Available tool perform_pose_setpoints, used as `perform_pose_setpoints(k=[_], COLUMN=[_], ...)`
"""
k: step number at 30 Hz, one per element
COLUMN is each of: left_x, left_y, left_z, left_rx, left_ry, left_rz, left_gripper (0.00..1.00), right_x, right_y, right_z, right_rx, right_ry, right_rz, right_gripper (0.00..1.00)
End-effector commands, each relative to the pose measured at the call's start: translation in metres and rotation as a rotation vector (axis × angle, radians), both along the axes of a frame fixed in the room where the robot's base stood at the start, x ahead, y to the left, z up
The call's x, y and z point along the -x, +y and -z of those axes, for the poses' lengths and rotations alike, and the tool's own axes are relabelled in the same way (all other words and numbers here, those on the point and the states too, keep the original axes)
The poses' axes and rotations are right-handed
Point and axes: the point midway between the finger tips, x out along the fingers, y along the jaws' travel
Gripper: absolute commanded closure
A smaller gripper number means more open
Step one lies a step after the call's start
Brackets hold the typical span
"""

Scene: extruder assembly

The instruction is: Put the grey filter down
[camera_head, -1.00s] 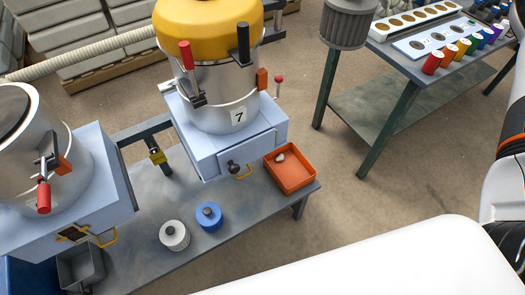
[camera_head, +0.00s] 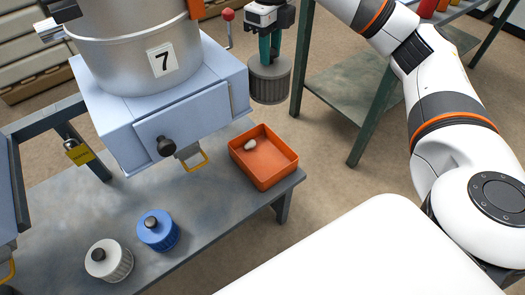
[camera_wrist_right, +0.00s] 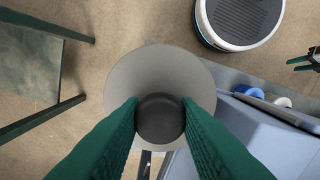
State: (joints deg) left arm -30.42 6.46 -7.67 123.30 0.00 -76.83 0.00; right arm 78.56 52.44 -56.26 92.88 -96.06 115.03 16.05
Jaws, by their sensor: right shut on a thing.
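The grey filter (camera_head: 269,82) is a ribbed grey cylinder. My right gripper (camera_head: 270,47) is shut on its top knob and holds it upright in the air, beyond the orange tray's far edge in the head view. In the right wrist view the filter's grey disc (camera_wrist_right: 160,67) and dark knob (camera_wrist_right: 159,119) show between the green fingers (camera_wrist_right: 159,122). Its underside is hidden there. What looks like my left gripper (camera_wrist_right: 304,63) shows small at the right edge of the wrist view, its green fingers apart and empty.
An orange tray (camera_head: 282,181) with a small pale piece stands at the bench's right end. A blue filter (camera_head: 158,232) and a white filter (camera_head: 108,262) stand on the grey bench (camera_head: 205,215). Machine 7 (camera_head: 165,120) stands close left of the held filter. A green-legged table (camera_head: 335,105) is behind.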

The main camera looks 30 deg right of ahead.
Motion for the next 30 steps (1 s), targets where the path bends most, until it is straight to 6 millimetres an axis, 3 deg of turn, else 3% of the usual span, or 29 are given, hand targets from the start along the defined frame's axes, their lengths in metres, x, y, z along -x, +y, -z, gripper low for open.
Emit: perform_pose_setpoints(k=[1,3,10,13,23,26,30], left_x=[0.001,0.003,0.010,0.015,0.017,0.005,-0.032], left_y=[0.000,0.001,0.002,0.003,0.004,0.000,-0.012], left_z=[0.003,-0.006,-0.029,-0.046,-0.031,-0.029,-0.039], left_rx=[0.001,0.001,0.001,0.002,0.001,0.014,0.055], left_ry=[-0.011,-0.017,-0.030,-0.042,-0.041,-0.099,-0.299], left_rz=[-0.001,-0.002,-0.003,-0.004,-0.005,0.000,0.016], left_gripper=[0.59,0.59,0.59,0.59,0.59,0.59,0.59], right_x=[0.001,0.002,0.004,0.005,0.006,0.006,0.005], right_y=[0.000,-0.001,-0.003,-0.003,-0.003,-0.003,-0.003], right_z=[0.025,0.037,0.061,0.082,0.172,0.199,0.236], right_rx=[-0.001,0.000,0.001,0.001,0.001,0.001,0.001], right_ry=[-0.001,-0.003,-0.006,-0.003,0.000,-0.003,-0.002], right_rz=[-0.008,-0.015,-0.026,-0.026,-0.025,-0.025,-0.025], right_gripper=[1.00,1.00,1.00,1.00,1.00,1.00,1.00])
